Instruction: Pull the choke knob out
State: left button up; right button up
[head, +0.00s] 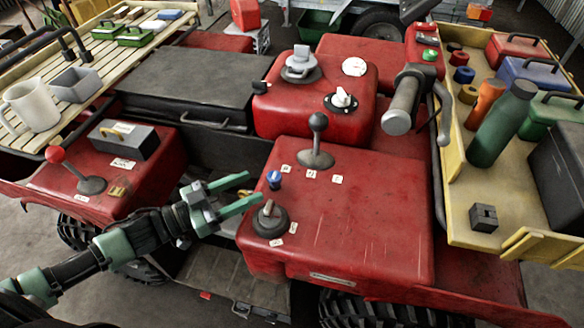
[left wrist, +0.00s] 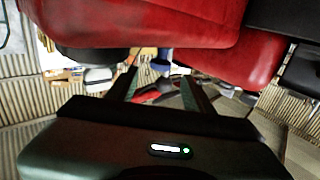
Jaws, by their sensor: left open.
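A small blue knob (head: 274,180) stands at the left edge of the red front panel (head: 350,225); it may be the choke knob, but the labels are too small to read. In front of it is a grey rotary knob on a black round base (head: 270,222). My left gripper (head: 250,189) is open and empty, its green fingers just left of the blue knob and pointing at it. In the left wrist view, a blue part, probably the same knob (left wrist: 161,66), shows beyond and between the open fingers (left wrist: 160,88). My right gripper is not in view.
A black-topped lever (head: 318,135) rises behind the blue knob. A handlebar grip (head: 404,105) stands further right. A yellow tray (head: 490,195) with bottles and boxes is at the right, a slatted rack (head: 75,112) at the left. A red-knobbed lever (head: 75,170) stands at the left.

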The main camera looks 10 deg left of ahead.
aim_at(268, 179)
pick_arm(q)
jog(key=x, duration=0.2)
jog(key=shift+w+d+r, duration=0.1)
jog(key=shift+w+d, duration=0.05)
jog(key=shift+d, duration=0.1)
jog(key=shift+w+d+r, duration=0.1)
jog(key=shift+w+d, duration=0.15)
jog(key=shift+w, duration=0.05)
jog(key=p+x, duration=0.1)
jog(key=x, duration=0.2)
jog(key=shift+w+d, duration=0.1)
jog(key=shift+w, duration=0.05)
jog(key=shift+w+d, duration=0.25)
jog(key=shift+d, duration=0.05)
jog(key=shift+c, duration=0.3)
jog(key=c, duration=1.1)
grip_shut()
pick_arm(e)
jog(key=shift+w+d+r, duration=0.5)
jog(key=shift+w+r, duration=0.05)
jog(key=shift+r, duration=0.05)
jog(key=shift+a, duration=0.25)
